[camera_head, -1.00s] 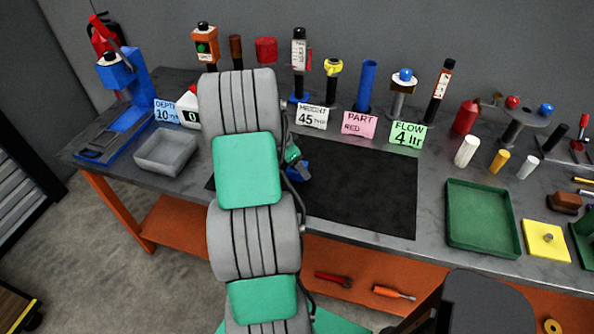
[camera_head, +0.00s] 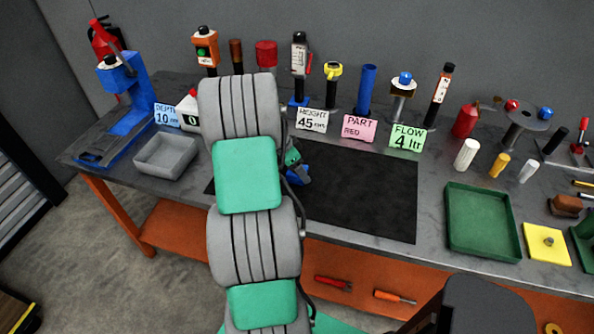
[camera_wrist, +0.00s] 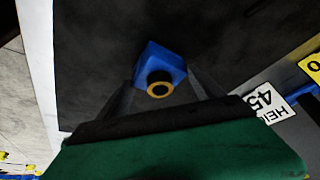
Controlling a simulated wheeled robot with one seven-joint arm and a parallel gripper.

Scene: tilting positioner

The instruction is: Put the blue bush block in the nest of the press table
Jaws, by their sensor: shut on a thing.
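The blue bush block (camera_wrist: 166,66), with a yellow ring around a dark hole, is between the fingers of my gripper (camera_wrist: 161,88) in the wrist view. My gripper is shut on it. In the head view my arm hides most of the gripper; a bit of blue (camera_head: 298,175) shows beside it at the black mat. I cannot tell whether the block touches the mat. The blue press (camera_head: 125,72) stands at the bench's left end, its low blue table (camera_head: 100,155) toward the front left. The nest is too small to make out.
A grey open tray (camera_head: 165,157) lies between the press and my arm. Cards and several upright tools line the back. The black mat (camera_head: 365,195) is clear on its right. A green tray (camera_head: 482,222) and a yellow plate (camera_head: 546,244) lie at the right.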

